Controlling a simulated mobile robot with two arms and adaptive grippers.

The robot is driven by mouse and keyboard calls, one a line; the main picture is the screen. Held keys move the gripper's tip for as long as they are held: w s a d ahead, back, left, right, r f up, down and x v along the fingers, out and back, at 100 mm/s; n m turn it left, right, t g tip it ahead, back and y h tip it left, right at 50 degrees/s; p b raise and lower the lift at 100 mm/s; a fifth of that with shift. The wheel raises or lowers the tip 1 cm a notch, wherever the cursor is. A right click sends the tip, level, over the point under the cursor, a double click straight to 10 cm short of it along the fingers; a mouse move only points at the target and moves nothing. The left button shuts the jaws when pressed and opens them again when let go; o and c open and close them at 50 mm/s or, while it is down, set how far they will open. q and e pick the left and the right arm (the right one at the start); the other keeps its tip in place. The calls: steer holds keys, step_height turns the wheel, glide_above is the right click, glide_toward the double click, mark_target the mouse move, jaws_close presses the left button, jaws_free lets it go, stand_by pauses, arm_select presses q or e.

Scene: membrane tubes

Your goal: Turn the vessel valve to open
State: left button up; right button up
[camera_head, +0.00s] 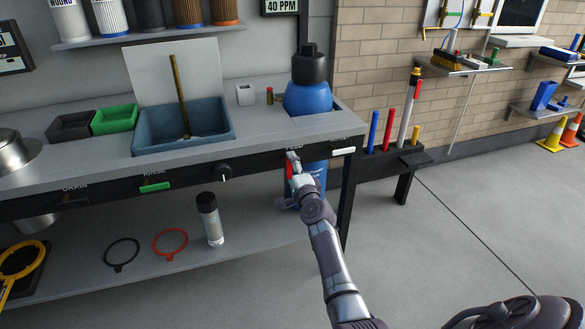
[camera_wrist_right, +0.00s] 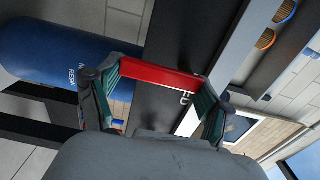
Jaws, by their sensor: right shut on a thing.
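A red valve handle (camera_head: 289,171) sits at the front panel below a small label that is hard to read; it points roughly downward. The blue vessel (camera_head: 308,97) with a black cap stands through the bench behind it. My right gripper (camera_head: 293,160) is at the handle, mostly hiding it. In the right wrist view, the red handle (camera_wrist_right: 158,75) spans between the two fingers of my right gripper (camera_wrist_right: 160,88), which is shut on it. The blue vessel (camera_wrist_right: 60,52) lies to the left there. My left gripper is not in view.
The front panel also carries a green handle (camera_head: 156,186), a black knob (camera_head: 224,172) and a white handle (camera_head: 343,150). A rack of coloured tubes (camera_head: 400,155) stands right of the bench. A spray can (camera_head: 210,220) stands on the lower shelf.

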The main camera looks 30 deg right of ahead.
stand_by(0.3)
steer(key=o, duration=1.1)
steer(key=shift+s, duration=0.1)
steer(key=v, duration=1.2)
steer(key=shift+a, duration=0.1)
